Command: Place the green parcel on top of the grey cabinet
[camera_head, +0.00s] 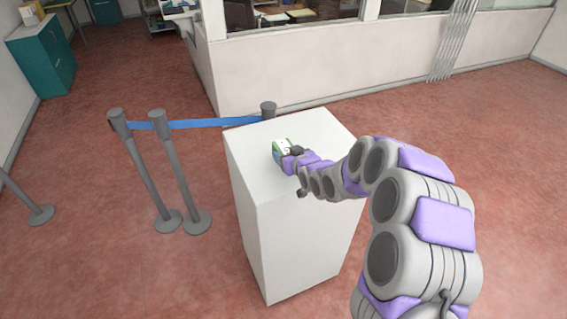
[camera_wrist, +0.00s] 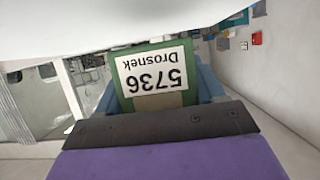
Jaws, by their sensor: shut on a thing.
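The green parcel (camera_head: 280,147) is at the top of a white block-shaped stand (camera_head: 300,225) in the head view. In the wrist view the parcel (camera_wrist: 122,98) fills the middle, and its white label reads "5736 Drosnek" upside down. My gripper (camera_head: 288,152) is shut on the parcel, reaching in from the right. The parcel is at or just above the stand's top; I cannot tell whether it touches. I see no cabinet that is clearly grey; a teal cabinet (camera_head: 42,55) stands at the far upper left.
Grey barrier posts (camera_head: 178,170) with a blue belt (camera_head: 205,124) stand left of and behind the stand. Another post (camera_head: 30,205) is at the left edge. A low pale wall with windows (camera_head: 330,80) runs behind. The red floor is open at the right.

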